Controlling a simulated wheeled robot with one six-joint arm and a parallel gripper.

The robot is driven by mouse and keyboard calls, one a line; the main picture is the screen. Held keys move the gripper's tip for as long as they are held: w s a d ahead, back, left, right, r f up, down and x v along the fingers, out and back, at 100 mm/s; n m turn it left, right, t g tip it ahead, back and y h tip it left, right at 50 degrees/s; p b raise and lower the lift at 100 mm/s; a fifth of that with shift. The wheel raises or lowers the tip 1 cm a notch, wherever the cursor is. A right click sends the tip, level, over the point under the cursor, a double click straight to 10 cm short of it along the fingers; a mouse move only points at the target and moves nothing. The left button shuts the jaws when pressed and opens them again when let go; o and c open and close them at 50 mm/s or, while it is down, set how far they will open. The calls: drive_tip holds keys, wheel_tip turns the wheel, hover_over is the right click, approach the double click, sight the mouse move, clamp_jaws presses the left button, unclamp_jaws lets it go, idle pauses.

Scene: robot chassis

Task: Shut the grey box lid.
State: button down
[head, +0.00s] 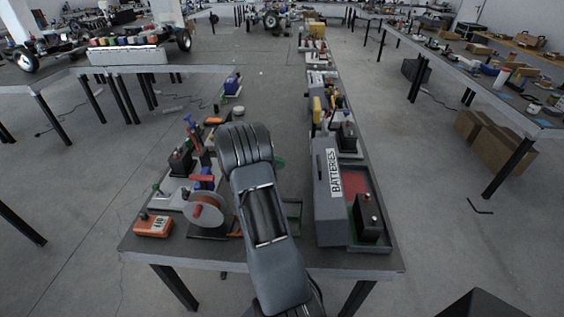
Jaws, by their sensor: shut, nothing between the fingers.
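The grey box (381,226) sits on the right side of the table's near end. Its grey lid (325,205) stands open along the box's left side, with a white label reading BATTERIES on it. The inside of the box shows, with a red area at the far part and a black battery block in a green part near the front. My dark arm reaches over the table to the left of the box, apart from the lid in the picture. My gripper cannot be made out; it seems hidden by the arm.
Left of my arm are an orange meter (153,226), a reel (205,210) and a black battery (181,161) with clamps. Another black battery (347,136) and a yellow item (317,109) stand just beyond the box.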

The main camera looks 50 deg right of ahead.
drive_tip(key=p, duration=0.2)
approach(314, 176)
drive_tip(key=x, duration=0.4)
drive_tip(key=shift+s+d+r+p, duration=0.2)
drive_tip(key=shift+s+d+r, duration=0.25)
drive_tip(key=shift+s, duration=0.3)
drive_tip(key=shift+s+d+r+p, duration=0.15)
drive_tip(key=shift+s+d+r, duration=0.05)
drive_tip(key=shift+s+d, duration=0.45)
drive_tip(key=shift+a, duration=0.1)
drive_tip(key=shift+r, duration=0.1)
